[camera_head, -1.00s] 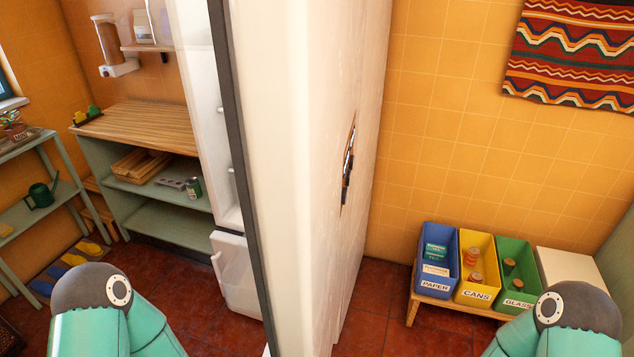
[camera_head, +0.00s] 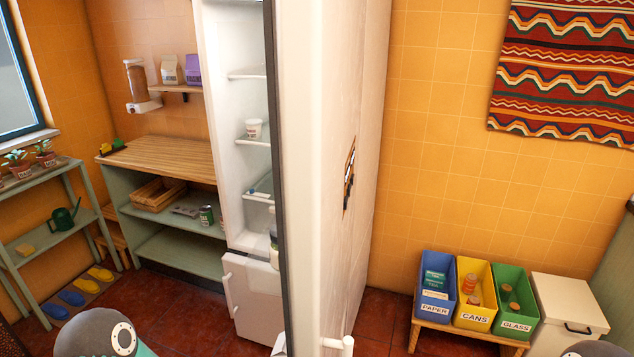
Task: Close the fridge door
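The tall white fridge stands open. Its door (camera_head: 300,150) is seen nearly edge-on in the middle, with a dark seal along its left edge. The inside of the fridge (camera_head: 242,110) shows to the left of the door, with shelves and a small cup (camera_head: 253,128). A lower white compartment front with a bar handle (camera_head: 252,292) is below. A white handle end (camera_head: 338,344) shows low on the door's right face. Neither gripper can be made out.
A green cabinet (camera_head: 170,225) with a wooden top stands left of the fridge, and a plant shelf (camera_head: 55,230) is farther left. Paper, cans and glass bins (camera_head: 474,318) stand on a low bench at right, beside a white box (camera_head: 565,300). Red floor tiles show between.

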